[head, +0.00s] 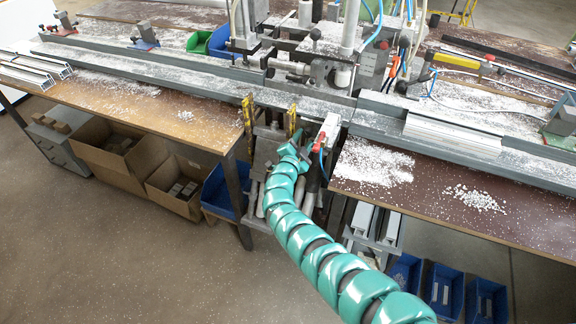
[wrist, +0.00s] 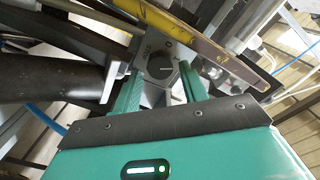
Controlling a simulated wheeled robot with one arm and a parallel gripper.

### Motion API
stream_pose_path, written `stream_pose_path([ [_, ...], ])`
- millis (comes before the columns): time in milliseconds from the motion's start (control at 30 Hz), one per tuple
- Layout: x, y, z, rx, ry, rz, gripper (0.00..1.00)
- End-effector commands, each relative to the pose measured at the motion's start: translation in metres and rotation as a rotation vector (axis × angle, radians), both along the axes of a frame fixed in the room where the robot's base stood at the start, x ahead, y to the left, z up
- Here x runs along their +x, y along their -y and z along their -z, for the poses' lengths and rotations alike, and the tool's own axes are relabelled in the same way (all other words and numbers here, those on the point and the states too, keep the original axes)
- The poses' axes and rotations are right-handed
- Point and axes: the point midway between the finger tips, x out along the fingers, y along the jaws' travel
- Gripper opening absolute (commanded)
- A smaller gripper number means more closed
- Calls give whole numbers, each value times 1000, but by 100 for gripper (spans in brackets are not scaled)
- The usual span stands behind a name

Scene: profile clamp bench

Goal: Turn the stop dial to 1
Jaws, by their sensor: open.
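The stop dial (wrist: 159,66) shows in the wrist view as a dark round knob on a light grey plate (wrist: 148,98), with a small light mark on its face. I cannot read which number it is set to. My gripper (wrist: 159,77) is open, with one green finger on each side of the dial. I cannot tell whether the fingers touch it. In the head view my gripper (head: 290,152) is at the front of the clamp machine, below the long rail. The dial is not discernible in that view.
A yellow bar (wrist: 205,42) runs close beyond the fingers in the wrist view. In the head view, yellow upright handles (head: 248,115) and a red-and-white fitting (head: 328,130) stand near my gripper. The rail (head: 210,72) and benches carry white chips. Boxes (head: 105,150) stand below.

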Motion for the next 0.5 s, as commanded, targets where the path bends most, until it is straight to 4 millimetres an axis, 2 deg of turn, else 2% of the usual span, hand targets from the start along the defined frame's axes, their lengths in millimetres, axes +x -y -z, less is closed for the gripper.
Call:
stream_pose_path([
  [500, -53, -17, 2, 3, -3, -1, 43],
])
